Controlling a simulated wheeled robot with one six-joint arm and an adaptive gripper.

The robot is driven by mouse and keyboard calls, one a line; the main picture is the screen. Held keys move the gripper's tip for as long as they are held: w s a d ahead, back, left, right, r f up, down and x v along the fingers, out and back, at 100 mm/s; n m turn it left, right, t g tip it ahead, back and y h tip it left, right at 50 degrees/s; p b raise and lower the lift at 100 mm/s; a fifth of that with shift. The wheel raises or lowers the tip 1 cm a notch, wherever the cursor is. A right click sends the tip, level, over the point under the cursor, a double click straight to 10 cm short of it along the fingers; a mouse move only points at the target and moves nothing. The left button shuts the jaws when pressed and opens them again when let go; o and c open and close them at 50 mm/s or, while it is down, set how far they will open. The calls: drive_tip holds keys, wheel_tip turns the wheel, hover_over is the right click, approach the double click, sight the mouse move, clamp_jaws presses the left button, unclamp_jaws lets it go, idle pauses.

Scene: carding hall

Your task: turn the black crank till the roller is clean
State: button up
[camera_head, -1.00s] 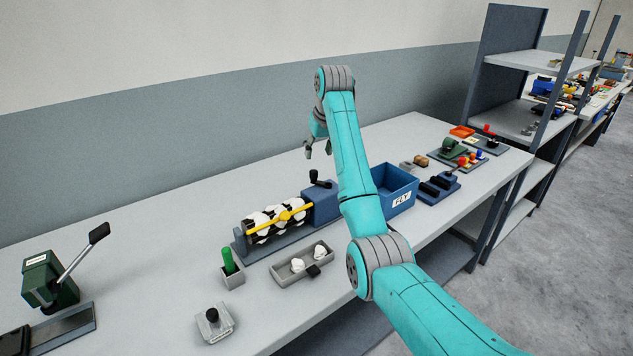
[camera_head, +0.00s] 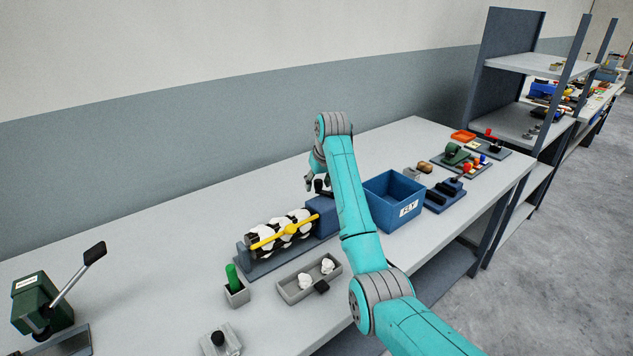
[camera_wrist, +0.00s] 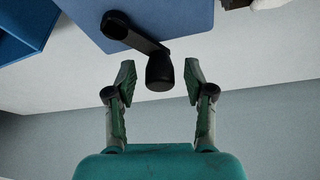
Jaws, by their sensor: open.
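The black crank (camera_wrist: 160,70) shows in the wrist view, its arm running up to a pivot on the blue housing (camera_wrist: 185,14). My gripper (camera_wrist: 160,78) is open, with one finger on each side of the crank's knob and gaps on both sides. In the head view my gripper (camera_head: 314,184) is at the crank (camera_head: 322,186), which my arm and fingers partly hide. The roller (camera_head: 281,234) lies left of the blue housing (camera_head: 318,219). It is black with several white fluff patches, and a yellow bar (camera_head: 287,232) crosses its front.
A blue bin marked FLY (camera_head: 411,211) stands right of my arm. A grey tray with white tufts (camera_head: 296,295) and a holder with a green handle (camera_head: 233,282) are in front of the roller. A green lever device (camera_head: 40,303) stands far left. The table behind the roller is clear.

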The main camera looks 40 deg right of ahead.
clamp_jaws()
drive_tip(key=shift+m, duration=0.3)
